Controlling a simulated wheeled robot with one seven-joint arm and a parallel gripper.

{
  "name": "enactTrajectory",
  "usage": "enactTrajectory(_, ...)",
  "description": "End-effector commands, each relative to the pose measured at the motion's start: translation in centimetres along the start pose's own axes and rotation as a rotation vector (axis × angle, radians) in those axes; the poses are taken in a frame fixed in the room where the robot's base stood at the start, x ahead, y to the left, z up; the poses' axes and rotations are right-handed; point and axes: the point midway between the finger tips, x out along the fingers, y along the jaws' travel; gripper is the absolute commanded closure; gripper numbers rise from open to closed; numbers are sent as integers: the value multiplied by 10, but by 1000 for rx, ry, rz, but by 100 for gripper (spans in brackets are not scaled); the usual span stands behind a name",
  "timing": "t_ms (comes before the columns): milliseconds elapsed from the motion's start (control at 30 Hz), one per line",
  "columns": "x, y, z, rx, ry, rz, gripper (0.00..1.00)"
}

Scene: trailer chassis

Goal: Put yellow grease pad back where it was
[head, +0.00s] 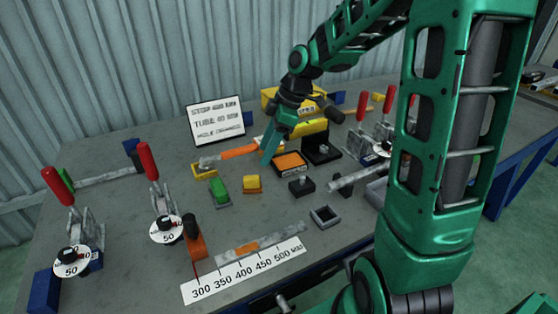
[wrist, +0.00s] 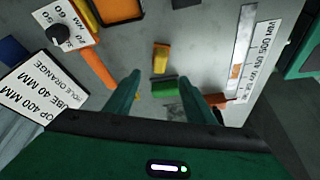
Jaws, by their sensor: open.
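A small yellow pad (head: 252,184), which I take to be the grease pad, sits on the grey table just right of a green pad (head: 221,185). In the wrist view the yellow pad (wrist: 161,57) lies beyond the fingertips, and the green pad (wrist: 164,88) shows between the fingers. My gripper (head: 268,158) is open and empty, pointing down above the table, behind and a little right of the yellow pad in the head view. The gripper (wrist: 158,78) shows both teal fingers apart in the wrist view. No contact with either pad is visible.
An orange-topped tray (head: 290,163), black blocks (head: 301,186) and an open square holder (head: 325,216) stand to the right. An orange bar (head: 238,152) lies behind. A scale plate (head: 245,270) lies in front; red-handled clamps (head: 165,228) stand left. A sign (head: 215,120) stands at the back.

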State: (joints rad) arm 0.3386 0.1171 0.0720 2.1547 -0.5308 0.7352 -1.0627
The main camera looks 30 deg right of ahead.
Motion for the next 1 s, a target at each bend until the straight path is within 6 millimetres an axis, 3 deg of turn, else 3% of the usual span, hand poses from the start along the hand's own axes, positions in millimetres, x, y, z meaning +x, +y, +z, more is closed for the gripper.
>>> enactTrajectory(233, -6, -4, 6, 42, -18, 9, 50)
enactTrajectory(367, -24, -22, 34, 228, -85, 44, 50)
enactTrajectory(567, -67, -81, 103, 735, -210, 149, 50)
enactTrajectory(700, -89, -133, 148, 1108, -259, 226, 50)
enactTrajectory(900, -103, -196, 192, 1528, -283, 302, 50)
enactTrajectory(1000, -105, -215, 203, 1647, -286, 320, 50)
